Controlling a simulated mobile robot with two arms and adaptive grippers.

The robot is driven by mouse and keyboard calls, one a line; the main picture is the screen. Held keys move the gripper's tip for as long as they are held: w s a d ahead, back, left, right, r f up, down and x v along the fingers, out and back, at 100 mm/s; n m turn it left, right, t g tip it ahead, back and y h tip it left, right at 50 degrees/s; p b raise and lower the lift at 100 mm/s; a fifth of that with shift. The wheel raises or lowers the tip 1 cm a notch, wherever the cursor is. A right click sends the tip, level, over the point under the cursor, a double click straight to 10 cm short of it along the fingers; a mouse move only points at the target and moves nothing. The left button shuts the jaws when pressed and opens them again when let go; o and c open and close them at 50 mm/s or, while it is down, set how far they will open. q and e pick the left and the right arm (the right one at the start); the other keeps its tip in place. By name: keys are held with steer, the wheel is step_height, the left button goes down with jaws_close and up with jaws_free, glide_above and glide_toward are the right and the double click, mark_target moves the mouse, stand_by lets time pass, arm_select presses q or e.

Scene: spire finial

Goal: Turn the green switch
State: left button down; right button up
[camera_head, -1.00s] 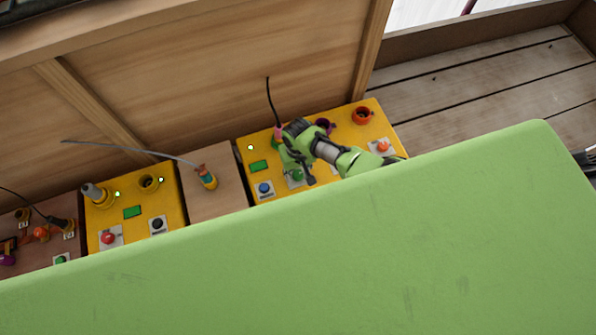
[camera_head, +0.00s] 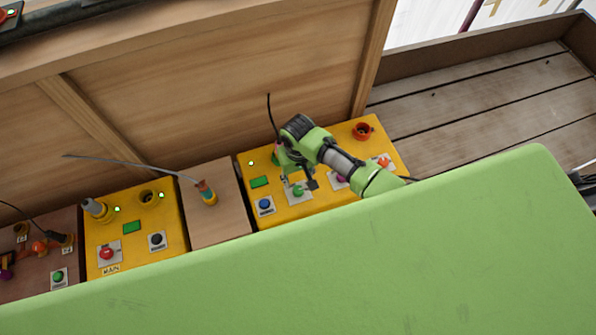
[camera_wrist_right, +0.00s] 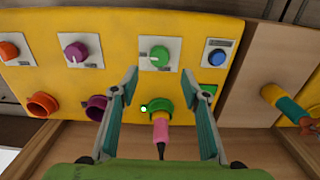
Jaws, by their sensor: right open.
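The green switch (camera_head: 298,191) is a round knob on a white plate on the right yellow panel (camera_head: 238,165). In the right wrist view the green switch (camera_wrist_right: 159,56) shows unobstructed, just beyond the fingertips and between their lines. My right gripper (camera_head: 298,180) is over the panel, beside the switch in the picture. In the wrist view my right gripper (camera_wrist_right: 160,78) has its two fingers wide apart with nothing between the tips. Whether a finger touches the panel I cannot tell. My left gripper is not in view.
A blue button (camera_wrist_right: 217,57) and a purple knob (camera_wrist_right: 76,52) flank the switch. A pink plug (camera_wrist_right: 160,122) with a dark cable sits at the green socket (camera_wrist_right: 160,104), between the fingers lower down. A wooden wall (camera_head: 220,80) rises behind the panels.

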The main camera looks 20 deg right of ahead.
steer(key=shift+r, duration=2)
